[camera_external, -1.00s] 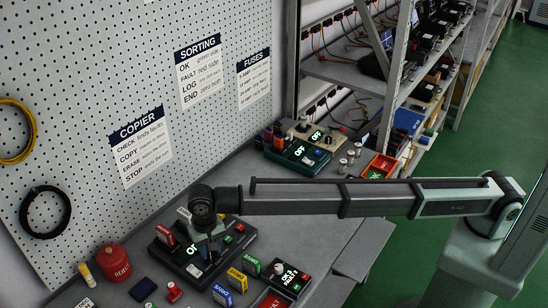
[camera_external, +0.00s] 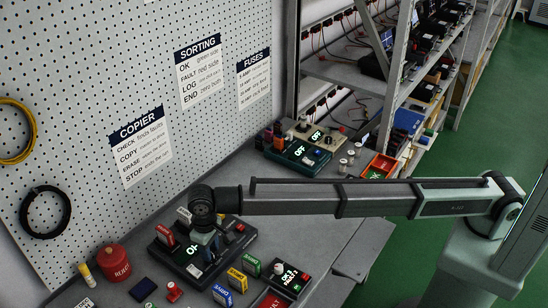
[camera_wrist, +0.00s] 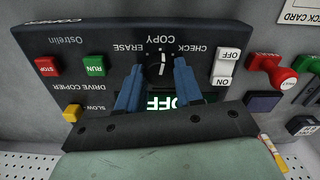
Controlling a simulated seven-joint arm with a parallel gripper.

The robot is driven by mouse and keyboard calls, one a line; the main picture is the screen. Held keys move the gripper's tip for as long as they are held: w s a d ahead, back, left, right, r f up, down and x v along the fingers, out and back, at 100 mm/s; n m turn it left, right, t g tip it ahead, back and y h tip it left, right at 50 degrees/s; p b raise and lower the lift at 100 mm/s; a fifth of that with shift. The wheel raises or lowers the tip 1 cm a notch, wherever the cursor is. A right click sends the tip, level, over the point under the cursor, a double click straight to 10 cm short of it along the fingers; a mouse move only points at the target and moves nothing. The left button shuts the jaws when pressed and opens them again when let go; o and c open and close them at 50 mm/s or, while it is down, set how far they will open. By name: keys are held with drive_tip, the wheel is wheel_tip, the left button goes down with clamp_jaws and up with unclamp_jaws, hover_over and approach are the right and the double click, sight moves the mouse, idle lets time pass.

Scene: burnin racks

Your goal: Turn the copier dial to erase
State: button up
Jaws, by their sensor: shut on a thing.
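The copier (camera_wrist: 95,45) is a dark box, upside down in the wrist view. Its black round dial (camera_wrist: 160,72) is marked ERASE at left, COPY at top and CHECK at right in that view. The dial's white mark points up, about toward COPY. My gripper (camera_wrist: 160,66) has its two blue fingers on either side of the dial, shut on it. A lit green display, reading OFF, is partly hidden behind the gripper. In the external view the copier (camera_external: 228,252) sits on the bench, and my wrist hides its dial.
On the copier's face are a white OFF/ON switch (camera_wrist: 227,65), a green RUN button (camera_wrist: 95,66), a red STOP button (camera_wrist: 47,66) and a yellow SLOW button (camera_wrist: 73,112). A red REJECT can (camera_external: 115,262) and labelled drives (camera_external: 236,279) stand close by. A pegboard (camera_external: 80,90) rises behind.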

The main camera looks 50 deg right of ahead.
drive_tip(key=n, duration=0.5)
drive_tip(key=shift+n, duration=2.5)
drive_tip(key=o, duration=1)
wheel_tip(320, 180, up, 14)
drive_tip(key=shift+f, duration=0.1)
drive_tip(key=shift+s, duration=0.1)
